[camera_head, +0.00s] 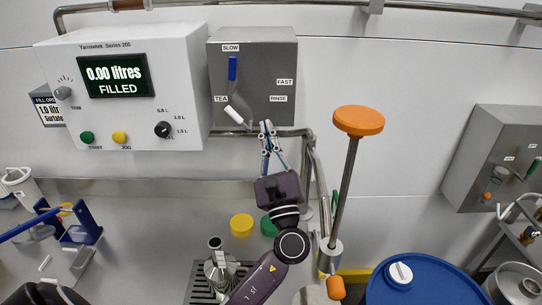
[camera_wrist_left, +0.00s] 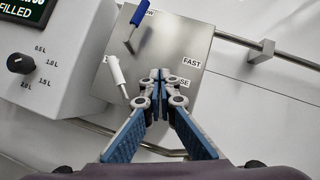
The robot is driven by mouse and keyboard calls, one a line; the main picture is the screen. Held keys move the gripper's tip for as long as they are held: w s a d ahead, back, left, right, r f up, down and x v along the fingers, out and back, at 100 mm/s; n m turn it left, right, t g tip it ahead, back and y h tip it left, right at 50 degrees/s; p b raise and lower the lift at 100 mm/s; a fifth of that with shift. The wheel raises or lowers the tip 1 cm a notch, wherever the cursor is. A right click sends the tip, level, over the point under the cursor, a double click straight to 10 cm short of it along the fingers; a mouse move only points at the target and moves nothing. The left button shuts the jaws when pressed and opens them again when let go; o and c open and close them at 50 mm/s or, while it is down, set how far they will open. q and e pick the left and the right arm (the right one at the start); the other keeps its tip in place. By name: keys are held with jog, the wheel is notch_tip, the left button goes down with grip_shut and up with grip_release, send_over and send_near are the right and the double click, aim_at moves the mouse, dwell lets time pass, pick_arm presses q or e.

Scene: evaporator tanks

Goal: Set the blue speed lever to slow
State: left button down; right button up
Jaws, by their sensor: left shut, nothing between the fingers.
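The blue speed lever (camera_head: 232,68) is on a grey metal control box (camera_head: 262,60) on the wall. It points up, its tip just below the SLOW label (camera_head: 231,48). The FAST label (camera_head: 284,82) is to its right. The blue lever (camera_wrist_left: 138,22) also shows at the top of the left wrist view. My left gripper (camera_head: 267,124) is shut and empty, at the box's lower edge, below and right of the blue lever and apart from it. Its closed fingertips (camera_wrist_left: 160,76) show in the wrist view. My right gripper is not in view.
A white lever (camera_head: 234,115) between the TEA and RINSE labels is close left of my left gripper. A white panel (camera_head: 125,85) with knobs and a display adjoins the box's left side. A pipe runs below the box. An orange-topped rod (camera_head: 358,121) stands to the right.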

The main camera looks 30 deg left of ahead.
pick_arm(q)
jog(key=b+v, duration=0.1)
jog(key=v, duration=0.2)
jog(key=shift+s+d+f, duration=0.1)
jog(key=shift+s+f, duration=0.15)
dwell(0.4)
